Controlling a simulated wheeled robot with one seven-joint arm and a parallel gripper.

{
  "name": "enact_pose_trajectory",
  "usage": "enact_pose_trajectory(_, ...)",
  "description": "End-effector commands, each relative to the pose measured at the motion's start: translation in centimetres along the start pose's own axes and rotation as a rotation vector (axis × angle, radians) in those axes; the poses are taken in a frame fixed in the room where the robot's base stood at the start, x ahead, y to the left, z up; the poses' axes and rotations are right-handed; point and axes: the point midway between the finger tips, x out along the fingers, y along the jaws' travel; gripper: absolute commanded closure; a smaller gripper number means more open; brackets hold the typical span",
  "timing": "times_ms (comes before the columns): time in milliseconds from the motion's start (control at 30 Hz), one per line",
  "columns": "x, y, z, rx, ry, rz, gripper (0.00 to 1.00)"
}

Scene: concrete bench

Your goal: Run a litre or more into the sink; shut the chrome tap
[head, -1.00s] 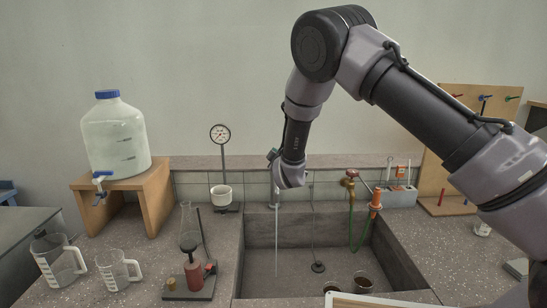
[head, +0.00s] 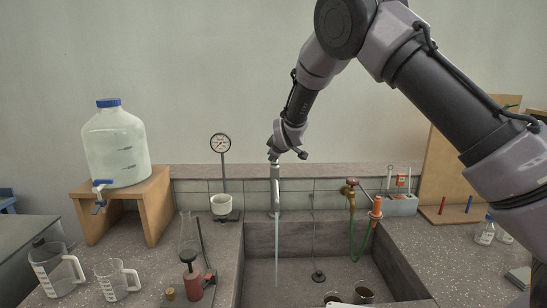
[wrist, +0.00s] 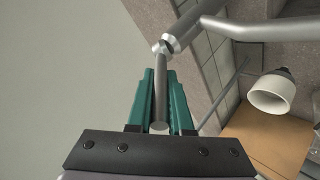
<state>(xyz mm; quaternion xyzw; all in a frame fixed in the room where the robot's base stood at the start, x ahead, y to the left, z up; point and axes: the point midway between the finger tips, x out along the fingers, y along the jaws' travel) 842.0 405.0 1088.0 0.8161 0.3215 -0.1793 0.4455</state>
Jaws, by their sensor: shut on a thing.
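The chrome tap (head: 276,190) stands at the back of the sink (head: 262,237). A thin pale stream of water (head: 277,255) falls from its spout into the basin. My gripper (head: 273,155) is at the top of the tap. In the wrist view, the teal fingers of my gripper (wrist: 160,95) are shut on the tap's chrome lever (wrist: 160,85), which lies between them. The tap body (wrist: 182,33) and spout (wrist: 255,28) show beyond. In the head view, my wrist partly hides the lever.
A red-handled valve (head: 350,188) with green hose is right of the tap. A carboy (head: 116,145) sits on a wooden stand (head: 152,205); measuring jugs (head: 57,270) stand in front.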

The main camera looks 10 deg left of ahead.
Motion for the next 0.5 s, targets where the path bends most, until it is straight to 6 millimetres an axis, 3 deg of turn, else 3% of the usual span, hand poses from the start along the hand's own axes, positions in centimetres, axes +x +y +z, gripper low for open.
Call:
enact_pose_trajectory(300,-0.01,0.0,-0.12,0.0,0.002,0.0,1.0)
enact_pose_trajectory(333,-0.01,0.0,-0.12,0.0,0.002,0.0,0.74)
enact_pose_trajectory(400,-0.01,0.0,-0.11,0.0,0.001,0.0,0.52)
enact_pose_trajectory(500,0.0,0.0,-0.08,0.0,0.001,0.0,0.52)
